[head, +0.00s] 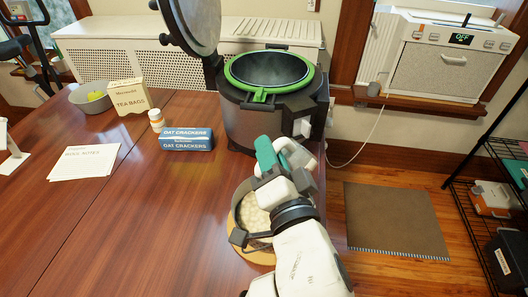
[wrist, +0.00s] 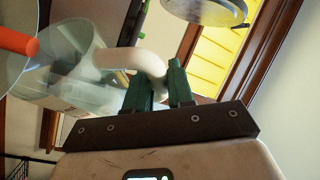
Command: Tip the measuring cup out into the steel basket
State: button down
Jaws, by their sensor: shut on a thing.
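The measuring cup is clear, with a pale curved handle; in the wrist view the cup (wrist: 75,75) is at the left and looks tilted. My gripper (wrist: 162,80) has its green fingers shut on the handle. In the head view my gripper (head: 272,155) is above the far side of a round steel vessel, which I take for the steel basket (head: 237,238). It holds pale beige contents and sits on a round wooden board (head: 258,258). My arm covers its right side. I cannot make out the cup's body in the head view or tell what is in it.
A cooker (head: 240,115) with a green rim and raised lid (head: 190,22) stands just behind my gripper. An oat crackers box (head: 186,139), a small bottle (head: 156,120), a tea bags box (head: 128,97) and a bowl (head: 90,103) stand farther left.

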aim_at(289, 146)
jog(key=w+d+m+p, duration=0.1)
jog(key=d+r+m+p, duration=0.1)
jog(key=p, duration=0.1)
jog(key=shift+w+d+g, duration=0.2)
jog(key=shift+w+g, duration=0.2)
jog(key=shift+w+d+f+m+p, duration=0.1)
jog(key=shift+w+d+m+p, duration=0.15)
jog(key=shift+p, duration=0.2)
jog(key=shift+f, duration=0.2)
jog(key=shift+d, duration=0.1)
jog(key=shift+w+d+r+m+g+p, duration=0.25)
jog(key=shift+m+g+p, duration=0.1)
jog(key=shift+p, duration=0.15)
jog(key=d+p, duration=0.1)
jog(key=w+d+m+p, duration=0.1)
jog(key=shift+w+g+p, duration=0.2)
jog(key=shift+g+p, duration=0.15)
jog(key=shift+w+d+f+m+p, duration=0.3)
jog(key=shift+w+d+m+p, duration=0.05)
jog(key=shift+m+p, duration=0.25)
jog(key=shift+f, duration=0.2)
